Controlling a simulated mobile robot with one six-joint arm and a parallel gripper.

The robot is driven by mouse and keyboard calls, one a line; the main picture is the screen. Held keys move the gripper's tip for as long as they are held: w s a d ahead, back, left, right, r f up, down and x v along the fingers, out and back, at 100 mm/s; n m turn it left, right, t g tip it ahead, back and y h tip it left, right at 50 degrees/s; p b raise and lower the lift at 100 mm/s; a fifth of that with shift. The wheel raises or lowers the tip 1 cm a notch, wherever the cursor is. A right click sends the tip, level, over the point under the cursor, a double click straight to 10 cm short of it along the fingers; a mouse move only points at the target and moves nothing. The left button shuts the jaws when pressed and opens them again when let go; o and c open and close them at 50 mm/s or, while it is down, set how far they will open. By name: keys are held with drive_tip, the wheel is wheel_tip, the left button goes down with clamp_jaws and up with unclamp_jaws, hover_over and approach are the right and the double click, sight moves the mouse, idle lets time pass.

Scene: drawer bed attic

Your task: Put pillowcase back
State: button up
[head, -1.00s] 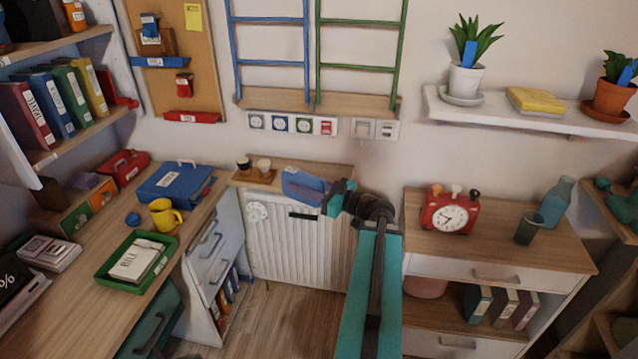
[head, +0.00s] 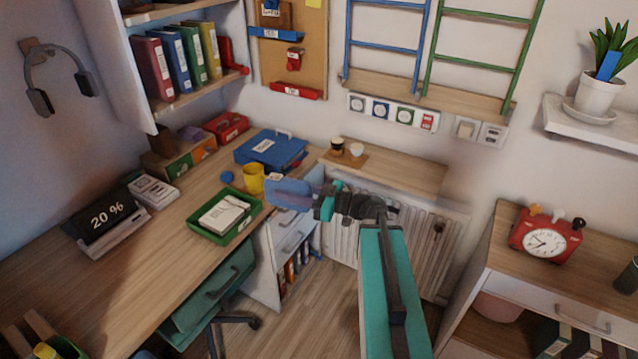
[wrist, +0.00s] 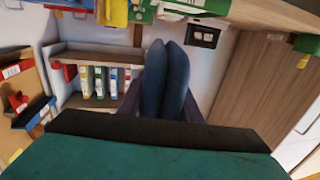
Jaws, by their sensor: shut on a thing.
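A blue folded cloth, which looks like the pillowcase (head: 289,193), is held at the end of my arm in the head view. My gripper (head: 316,199) is shut on its right end, and the cloth sticks out to the left. In the wrist view the cloth (wrist: 166,80) shows as two soft blue folds standing up between the fingers of my gripper (wrist: 165,106). It hangs in the air in front of the radiator and the desk's far right end, touching nothing else that I can see. Part of it is hidden by the fingers.
The wooden desk (head: 150,245) on the left holds a green tray (head: 196,228), a yellow mug (head: 254,180) and a blue box (head: 271,148). A radiator (head: 420,245) stands behind my arm. A cabinet with a red clock (head: 545,238) is at right. Some floor (head: 300,320) is free.

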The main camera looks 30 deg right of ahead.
drive_tip(key=a+f+n+g+y, duration=0.1)
drive_tip(key=a+n+g+y, duration=0.1)
drive_tip(key=a, duration=1)
drive_tip(key=shift+w+g+y, duration=0.25)
drive_tip(key=shift+g+y, duration=0.05)
drive_tip(key=shift+g, duration=0.1)
drive_tip(key=shift+s, duration=0.15)
